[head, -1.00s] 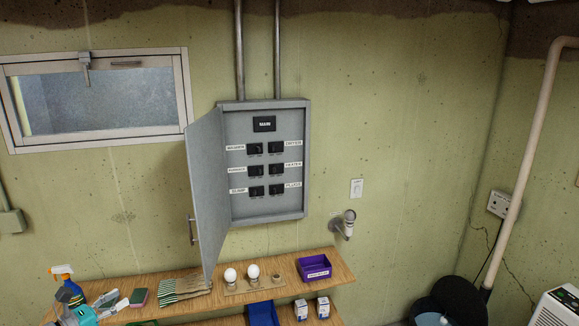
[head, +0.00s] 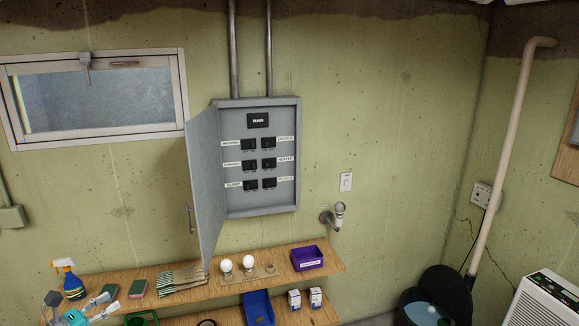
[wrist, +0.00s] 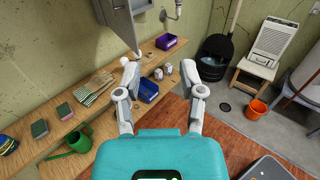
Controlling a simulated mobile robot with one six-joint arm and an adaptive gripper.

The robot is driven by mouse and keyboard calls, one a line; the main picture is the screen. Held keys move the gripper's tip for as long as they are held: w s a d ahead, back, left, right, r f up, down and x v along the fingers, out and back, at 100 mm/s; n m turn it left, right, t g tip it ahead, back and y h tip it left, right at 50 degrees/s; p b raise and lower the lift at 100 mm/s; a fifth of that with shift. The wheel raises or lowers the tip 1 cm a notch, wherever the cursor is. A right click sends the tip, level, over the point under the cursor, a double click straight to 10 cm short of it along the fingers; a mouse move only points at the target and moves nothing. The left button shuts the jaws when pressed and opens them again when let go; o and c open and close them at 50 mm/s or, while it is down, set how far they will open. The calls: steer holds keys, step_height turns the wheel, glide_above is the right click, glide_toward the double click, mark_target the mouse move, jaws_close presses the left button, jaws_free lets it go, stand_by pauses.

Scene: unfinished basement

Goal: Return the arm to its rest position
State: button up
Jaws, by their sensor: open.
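My gripper (wrist: 164,84) is open and empty in the wrist view. Its two fingers are spread apart, with the shelf and floor seen beyond them and nothing between them. In the head view, part of my gripper (head: 76,312) shows at the lower left corner, in front of the shelf. The rest of my arm is out of the head view.
An electrical panel (head: 259,206) hangs on the wall with its door (head: 206,190) swung open. A wooden shelf (head: 225,291) below holds a spray bottle (head: 68,279), bulbs and a purple bin (head: 308,258). An orange bucket (wrist: 256,109) stands on the floor.

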steer(key=w+d+r+n+t+y+b, duration=0.1)
steer(key=w+d+n+t+y+b, duration=0.45)
steer(key=w+n+y, duration=0.85)
steer(key=w+d+f+n+g+y+b, duration=0.1)
steer(key=w+d+f+n+g+y, duration=0.15)
steer(key=w+d+f+n, duration=0.4)
steer(key=w+d+f+n+g+y+b, duration=0.2)
steer(key=d+f+n+g, duration=0.15)
steer(key=d+n, duration=0.6)
steer(key=s+d+f+n+g+h+b, duration=0.2)
steer(key=d+f+n+g, duration=0.25)
steer(key=d+f, duration=0.45)
steer(key=s+d+f+n+g+h+b, duration=0.25)
steer(key=d+f+n+g, duration=0.2)
steer(key=d+f, duration=0.5)
steer(key=s+d+f+n+g+h+b, duration=0.1)
steer(key=s+d+f+g+h, duration=0.1)
steer(key=s+d, duration=0.5)
steer(key=s+d+f+n+g+h, duration=0.2)
steer(key=s+d, duration=0.5)
steer(key=d, duration=0.8)
steer(key=shift+s+f+g+h+b, duration=0.4)
steer(key=shift+f+g+h, duration=0.1)
steer(key=shift+f+g, duration=0.5)
